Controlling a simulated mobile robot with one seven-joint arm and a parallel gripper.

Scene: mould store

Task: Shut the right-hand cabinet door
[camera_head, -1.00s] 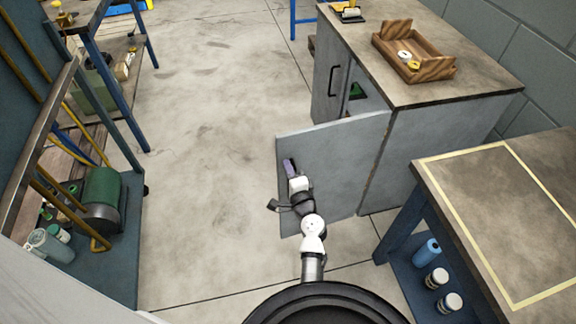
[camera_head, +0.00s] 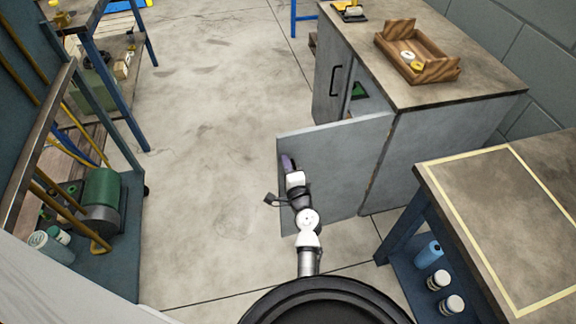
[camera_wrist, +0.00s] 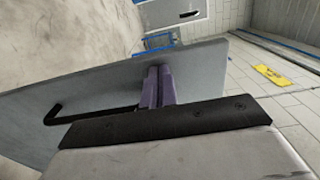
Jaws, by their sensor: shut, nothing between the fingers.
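The grey cabinet (camera_head: 430,140) stands at the right in the head view. Its right-hand door (camera_head: 335,165) is swung wide open and sticks out to the left, its outer face towards me. The opening behind it shows something green inside. My gripper (camera_head: 287,163) is shut and empty at the outer face, near the door's free edge. In the wrist view, its purple fingers (camera_wrist: 160,78) are in front of the door panel (camera_wrist: 90,90), close to the black bar handle (camera_wrist: 85,115). Whether they touch the door is unclear.
The cabinet's other door (camera_head: 329,85) appears shut. A wooden tray (camera_head: 425,72) sits on the cabinet top. A workbench (camera_head: 445,195) with bottles below stands at the near right. Shelving and a green-drummed machine (camera_head: 101,190) line the left. The floor (camera_head: 205,130) between is clear.

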